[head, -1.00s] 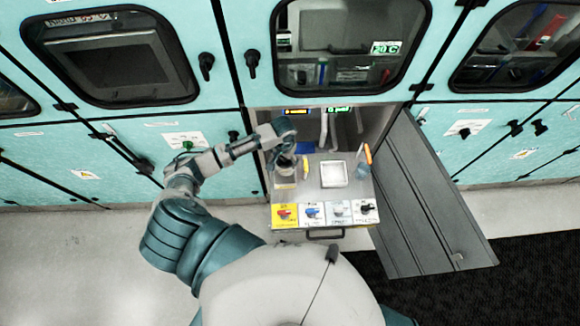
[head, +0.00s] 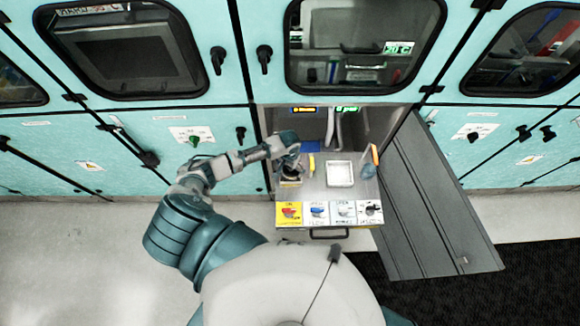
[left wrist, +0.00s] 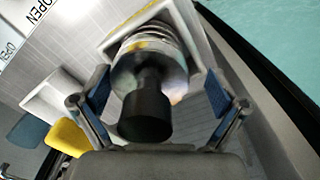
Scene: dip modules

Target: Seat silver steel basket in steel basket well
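The silver steel basket (left wrist: 168,75) is a round metal body with a black knob-like handle (left wrist: 146,112). In the left wrist view it stands within a pale square-rimmed well (left wrist: 205,52); how deep it sits cannot be told. My left gripper (left wrist: 158,108) is open, one finger on each side of the handle and apart from it. In the head view my left gripper (head: 290,163) is over the left well on the worktop and hides most of the basket. My right gripper is not in view.
A second, empty pale square well (head: 340,173) is right of the gripper. A blue item and an orange item (head: 374,155) stand at the worktop's right side. Labelled switches (head: 330,213) line its front. An open grey door panel (head: 425,205) is on the right.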

